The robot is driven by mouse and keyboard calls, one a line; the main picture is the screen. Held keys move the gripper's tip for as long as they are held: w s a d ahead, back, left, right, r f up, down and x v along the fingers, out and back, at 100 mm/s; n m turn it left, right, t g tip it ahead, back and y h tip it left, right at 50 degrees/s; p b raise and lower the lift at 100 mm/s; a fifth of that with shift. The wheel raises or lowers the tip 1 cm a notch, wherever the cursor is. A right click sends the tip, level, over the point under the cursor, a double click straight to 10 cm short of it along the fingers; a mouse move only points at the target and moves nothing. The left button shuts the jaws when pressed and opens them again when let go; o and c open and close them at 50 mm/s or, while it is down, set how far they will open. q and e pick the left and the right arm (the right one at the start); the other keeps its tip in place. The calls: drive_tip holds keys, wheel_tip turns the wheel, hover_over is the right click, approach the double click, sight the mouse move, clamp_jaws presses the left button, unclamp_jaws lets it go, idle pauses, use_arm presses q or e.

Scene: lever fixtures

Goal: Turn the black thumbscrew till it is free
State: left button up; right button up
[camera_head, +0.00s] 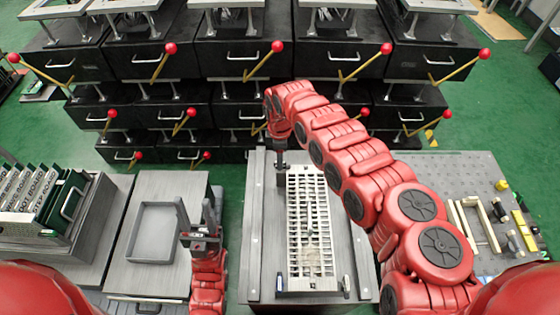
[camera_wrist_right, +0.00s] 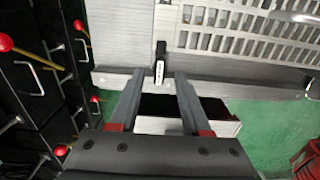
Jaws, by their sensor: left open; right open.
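The black thumbscrew (camera_wrist_right: 160,62) shows in the right wrist view at the edge of a grey fixture, with a pale marked face below its black top. My right gripper (camera_wrist_right: 160,76) is open, with one finger on each side of the thumbscrew in the picture. I cannot tell whether they touch it. In the head view my right gripper (camera_head: 281,172) is at the far left corner of the slotted grid plate (camera_head: 310,225) and hides what is under it. My left gripper (camera_head: 196,205) is open and empty, above the right side of the grey tray table.
Similar dark fasteners (camera_head: 346,284) sit at the plate's near edge. A shallow grey tray (camera_head: 158,232) and a rack of green-edged folders (camera_head: 45,195) stand left. A perforated table (camera_head: 455,175) with loose parts is right. Black drawer units with red-knobbed levers (camera_head: 277,46) fill the back.

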drive_tip(key=shift+w+f, duration=0.1)
drive_tip(key=shift+f, duration=0.85)
drive_tip(key=shift+c, duration=0.3)
clamp_jaws()
